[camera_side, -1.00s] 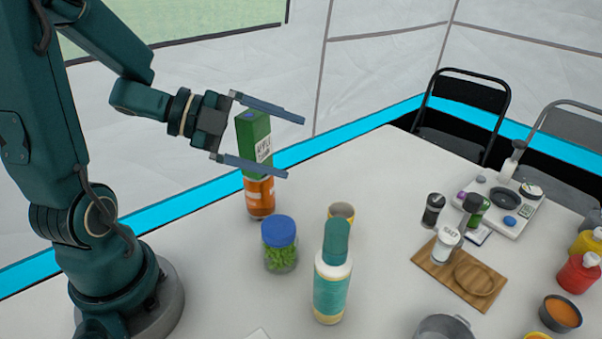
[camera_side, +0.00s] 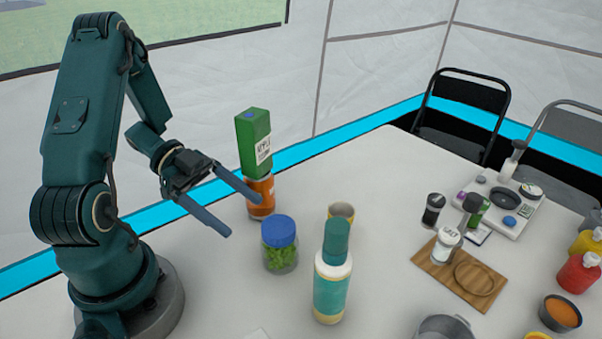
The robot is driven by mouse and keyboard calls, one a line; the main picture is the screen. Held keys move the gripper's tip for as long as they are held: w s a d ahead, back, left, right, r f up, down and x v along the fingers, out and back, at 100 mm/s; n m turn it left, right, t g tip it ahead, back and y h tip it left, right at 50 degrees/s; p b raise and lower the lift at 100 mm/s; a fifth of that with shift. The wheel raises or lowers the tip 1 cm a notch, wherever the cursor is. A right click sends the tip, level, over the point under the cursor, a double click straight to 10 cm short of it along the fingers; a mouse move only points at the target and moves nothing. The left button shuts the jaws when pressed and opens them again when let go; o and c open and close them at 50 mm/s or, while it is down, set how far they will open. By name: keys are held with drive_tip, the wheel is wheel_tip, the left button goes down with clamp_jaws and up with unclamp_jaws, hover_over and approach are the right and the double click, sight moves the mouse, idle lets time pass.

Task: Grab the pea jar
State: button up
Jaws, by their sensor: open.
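The pea jar (camera_side: 280,246) is a clear jar of green peas with a blue lid, upright on the white table. My gripper (camera_side: 245,218) is open and empty, up and to the left of the jar, with its two long fingers pointing down toward the right. The fingers are apart from the jar. Nothing covers the jar in this view.
An orange jar (camera_side: 261,196) with a green carton (camera_side: 253,142) above it stands behind the pea jar. A teal-capped bottle (camera_side: 332,285) and a small cup (camera_side: 341,211) stand to its right. A wooden board (camera_side: 434,269) with shakers lies further right. Table left of the jar is clear.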

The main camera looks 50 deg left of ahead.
sight(277, 241)
drive_tip(key=x, duration=0.3)
drive_tip(key=shift+d+f, duration=0.15)
drive_tip(key=shift+d, duration=0.15)
drive_tip(key=shift+f+x, duration=0.15)
drive_tip(key=shift+x, duration=1.25)
drive_tip(key=shift+f+x, duration=0.15)
drive_tip(key=shift+x, duration=1.25)
drive_tip(key=shift+w+a, duration=0.1)
drive_tip(key=shift+a, duration=0.1)
drive_tip(key=c, duration=1.4)
